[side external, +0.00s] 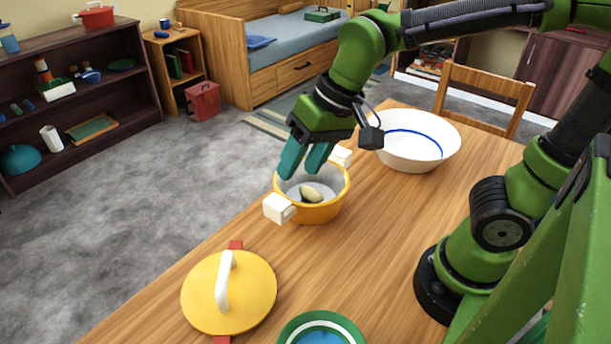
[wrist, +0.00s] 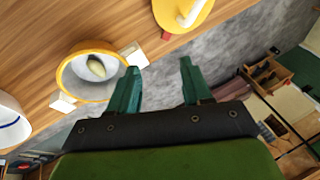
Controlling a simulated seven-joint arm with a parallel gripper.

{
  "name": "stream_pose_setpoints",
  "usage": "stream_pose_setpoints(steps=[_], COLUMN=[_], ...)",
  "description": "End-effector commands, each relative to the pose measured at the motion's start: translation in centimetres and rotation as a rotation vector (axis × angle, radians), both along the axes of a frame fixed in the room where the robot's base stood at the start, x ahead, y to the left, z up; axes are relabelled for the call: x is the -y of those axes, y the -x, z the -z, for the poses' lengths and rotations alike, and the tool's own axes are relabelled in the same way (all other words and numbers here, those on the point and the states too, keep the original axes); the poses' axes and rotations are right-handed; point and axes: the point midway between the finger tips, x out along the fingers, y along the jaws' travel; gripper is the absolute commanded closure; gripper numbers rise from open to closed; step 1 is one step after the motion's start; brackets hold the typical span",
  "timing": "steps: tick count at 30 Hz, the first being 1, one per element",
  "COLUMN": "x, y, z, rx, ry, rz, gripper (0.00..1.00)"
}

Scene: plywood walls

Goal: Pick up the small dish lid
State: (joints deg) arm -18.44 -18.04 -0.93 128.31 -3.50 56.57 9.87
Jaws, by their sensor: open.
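A round yellow lid (side external: 250,296) with a white arched handle (side external: 223,282) lies at the front left of the table. Red tabs stick out from under it on two sides; what they belong to is hidden. The lid also shows, cut off, at the top of the wrist view (wrist: 166,12). My gripper (side external: 302,164) is open and empty, pointing down above a yellow pot, away from the lid. Its two teal fingers stand apart in the wrist view (wrist: 159,68).
The yellow pot (side external: 322,211) has white block handles, a pale interior and a potato-like item (side external: 311,193) inside. A large white bowl (side external: 420,158) with a blue line stands behind it. A green-rimmed dish (side external: 290,331) is at the front edge. Bare wood separates lid and pot.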

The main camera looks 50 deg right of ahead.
Motion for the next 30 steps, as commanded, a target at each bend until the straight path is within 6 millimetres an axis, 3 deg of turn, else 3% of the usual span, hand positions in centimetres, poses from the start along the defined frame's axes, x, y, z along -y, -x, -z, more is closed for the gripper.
stream_pose_setpoints(steps=[1,6,10,15,19,30], x=[-2.2,-8.5,-12.0,-12.5,-12.5,-13.6], y=[-0.9,-3.2,-4.4,-5.3,-5.1,-5.4], z=[0.5,2.2,3.0,1.7,2.3,9.6], rx=[-0.062,-0.241,-0.333,-0.374,-0.395,-0.398], ry=[0.002,0.018,0.029,-0.003,-0.007,-0.005], rz=[0.003,0.139,0.312,0.514,0.571,0.574], gripper=[0.51,0.51,0.51,0.51,0.51,0.51])
